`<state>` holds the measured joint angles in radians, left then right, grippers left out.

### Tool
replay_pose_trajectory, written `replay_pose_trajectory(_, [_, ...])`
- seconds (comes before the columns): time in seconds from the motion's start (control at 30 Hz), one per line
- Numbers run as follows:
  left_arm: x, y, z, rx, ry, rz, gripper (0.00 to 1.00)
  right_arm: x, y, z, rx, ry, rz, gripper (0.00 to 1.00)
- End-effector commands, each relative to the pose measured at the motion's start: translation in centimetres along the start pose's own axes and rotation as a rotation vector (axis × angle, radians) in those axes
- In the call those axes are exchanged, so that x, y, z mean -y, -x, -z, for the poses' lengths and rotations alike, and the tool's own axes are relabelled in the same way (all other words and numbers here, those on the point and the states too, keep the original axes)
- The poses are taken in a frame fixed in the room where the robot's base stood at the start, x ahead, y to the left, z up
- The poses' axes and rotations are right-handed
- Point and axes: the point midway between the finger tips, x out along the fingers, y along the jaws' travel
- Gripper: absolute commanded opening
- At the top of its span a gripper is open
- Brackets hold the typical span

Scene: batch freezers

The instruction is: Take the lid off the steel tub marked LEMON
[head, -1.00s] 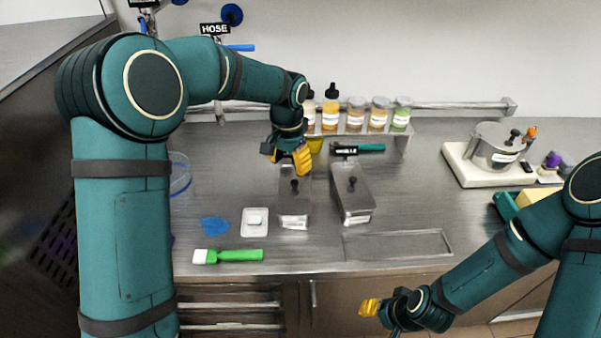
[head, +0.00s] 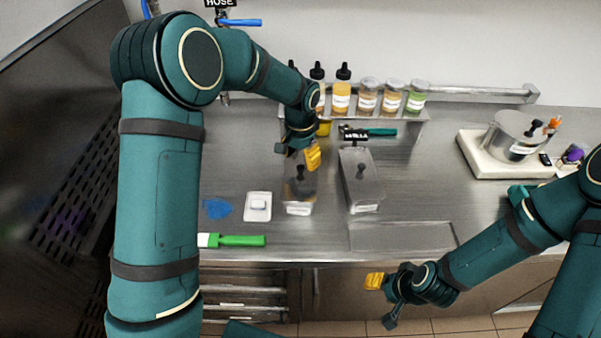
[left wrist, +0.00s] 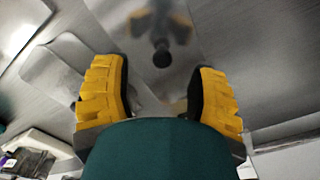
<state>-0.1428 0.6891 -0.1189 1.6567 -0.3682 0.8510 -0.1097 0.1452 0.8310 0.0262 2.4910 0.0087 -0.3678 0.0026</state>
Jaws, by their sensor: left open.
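Two lidded steel tubs with black knobs stand side by side in the head view: the left tub (head: 299,193) and the right tub (head: 363,190). Each has a white front label, too small to read, so I cannot tell which is LEMON. My left gripper (head: 298,155) is open above the back of the left tub. In the left wrist view, a shiny lid with a black knob (left wrist: 162,58) lies below and between the open yellow fingers, with nothing gripped. My right gripper (head: 383,300) hangs open and empty in front of the counter edge.
Behind the tubs is a rack of bottles and jars (head: 367,97) and a green-handled tool (head: 380,132). A white dish (head: 258,206) and green brush (head: 240,240) lie left. A round steel pot (head: 513,136) stands on a white base at right.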

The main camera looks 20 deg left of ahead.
Motion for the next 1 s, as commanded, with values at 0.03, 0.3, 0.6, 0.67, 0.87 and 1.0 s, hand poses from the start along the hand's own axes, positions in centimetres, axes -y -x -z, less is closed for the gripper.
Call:
replay_pose_trajectory(0.03, [0.1, -0.6, 0.0, 0.003, 0.0, -0.001, 0.58, 0.0, 0.1, 0.0, 0.0, 0.0, 0.0, 0.47])
replay_pose_trajectory(0.3, [0.3, -4.2, 0.2, 0.003, 0.0, -0.001, 0.58, 0.1, 0.2, 0.0, 0.0, 0.0, 0.0, 0.47])
replay_pose_trajectory(0.6, [0.3, -4.9, 0.2, 0.0, 0.001, 0.0, 0.58, 0.1, 0.2, 0.0, 0.0, 0.0, 0.0, 0.47])
replay_pose_trajectory(0.67, [0.3, -4.9, 0.2, 0.001, 0.001, 0.0, 0.54, 0.1, 0.2, 0.0, 0.0, 0.0, 0.0, 0.47])
replay_pose_trajectory(0.87, [0.3, -4.8, 0.2, 0.001, 0.001, 0.0, 0.0, 0.1, 0.2, 0.0, 0.0, 0.0, 0.0, 0.47])
replay_pose_trajectory(1.0, [0.3, -4.8, 0.2, 0.0, 0.001, 0.0, 0.0, 0.1, 0.2, 0.0, 0.0, 0.0, 0.0, 0.47])
